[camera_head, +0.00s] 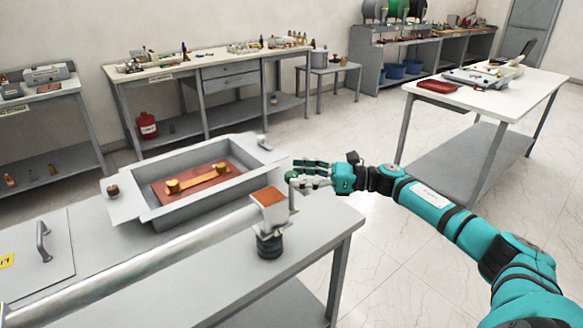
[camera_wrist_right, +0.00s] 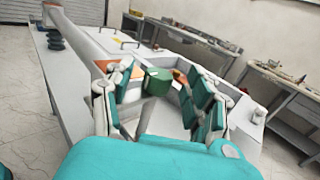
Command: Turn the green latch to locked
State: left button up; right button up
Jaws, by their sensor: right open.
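The green latch (camera_head: 291,175) is a small green piece on the right side of the grey box-shaped end of a long tube, at the table's right end. It also shows as a green block (camera_wrist_right: 157,82) in the right wrist view, between my fingers. My right gripper (camera_head: 303,173) comes in from the right at the latch's height. Its fingers are open, on either side of the latch in the wrist view. I cannot tell whether they touch it. The latch's lower part is hard to make out. My left gripper is not in view.
The long grey tube (camera_head: 135,262) ends in a box with an orange top (camera_head: 268,197) above a dark ribbed insulator (camera_head: 269,242). A grey open tank (camera_head: 157,216) stands just behind. A lid with a handle (camera_head: 38,256) lies at left. Floor beyond the table's right end is clear.

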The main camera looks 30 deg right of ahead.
jog(key=shift+x, duration=1.25)
jog(key=shift+w, duration=0.1)
grip_shut()
